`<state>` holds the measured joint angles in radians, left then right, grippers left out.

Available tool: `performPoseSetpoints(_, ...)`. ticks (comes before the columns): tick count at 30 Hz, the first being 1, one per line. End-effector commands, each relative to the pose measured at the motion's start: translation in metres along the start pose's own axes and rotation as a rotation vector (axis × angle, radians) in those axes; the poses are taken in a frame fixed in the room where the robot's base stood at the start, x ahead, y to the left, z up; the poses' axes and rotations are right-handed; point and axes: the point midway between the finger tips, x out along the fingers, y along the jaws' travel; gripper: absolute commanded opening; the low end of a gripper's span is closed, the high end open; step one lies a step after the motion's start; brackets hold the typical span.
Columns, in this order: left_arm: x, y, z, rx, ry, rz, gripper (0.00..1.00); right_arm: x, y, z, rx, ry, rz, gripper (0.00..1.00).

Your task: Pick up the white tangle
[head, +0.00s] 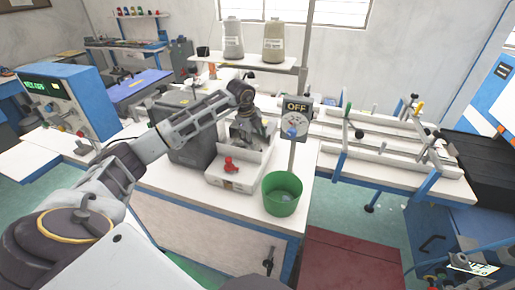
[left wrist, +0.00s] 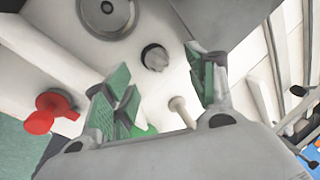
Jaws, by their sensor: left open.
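A small pale, crumpled lump (left wrist: 155,57), which looks like the white tangle, sits against a dark round patch on the light surface in the left wrist view. I cannot make it out in the head view, where my left gripper (head: 247,133) and the tray walls cover that area. My left gripper also shows in the left wrist view (left wrist: 164,88), with its green-padded fingers apart. The lump appears between and beyond the fingertips, not touching them. My right gripper is not in view.
A red part (head: 231,165) lies in the white tray (head: 236,184) below my left gripper. A green bucket (head: 282,194) stands to the right, near the post with the OFF sign (head: 296,106). A grey box machine (head: 183,128) stands left. A pale peg (left wrist: 182,111) is close to the fingers.

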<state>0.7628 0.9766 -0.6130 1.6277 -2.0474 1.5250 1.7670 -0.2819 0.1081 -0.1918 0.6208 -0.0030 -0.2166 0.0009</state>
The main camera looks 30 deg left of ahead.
Motion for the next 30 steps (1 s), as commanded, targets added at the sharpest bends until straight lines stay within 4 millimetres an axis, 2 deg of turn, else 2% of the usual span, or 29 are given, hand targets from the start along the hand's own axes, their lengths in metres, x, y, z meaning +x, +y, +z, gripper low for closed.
performPoseSetpoints(7,0.027,0.004,0.0,0.0,0.002,0.001,0.57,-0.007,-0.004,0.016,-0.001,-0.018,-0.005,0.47)
performPoseSetpoints(12,0.041,0.004,0.001,-0.001,0.001,0.001,0.57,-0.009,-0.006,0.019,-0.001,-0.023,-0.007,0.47)
performPoseSetpoints(27,0.043,0.004,0.001,0.0,0.0,0.0,0.57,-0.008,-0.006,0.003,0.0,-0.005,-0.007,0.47)
performPoseSetpoints(28,0.043,0.004,0.001,0.0,0.0,0.0,0.55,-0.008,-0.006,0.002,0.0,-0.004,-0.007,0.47)
performPoseSetpoints(30,0.043,0.004,0.001,0.0,0.0,0.0,0.46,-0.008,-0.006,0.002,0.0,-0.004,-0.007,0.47)
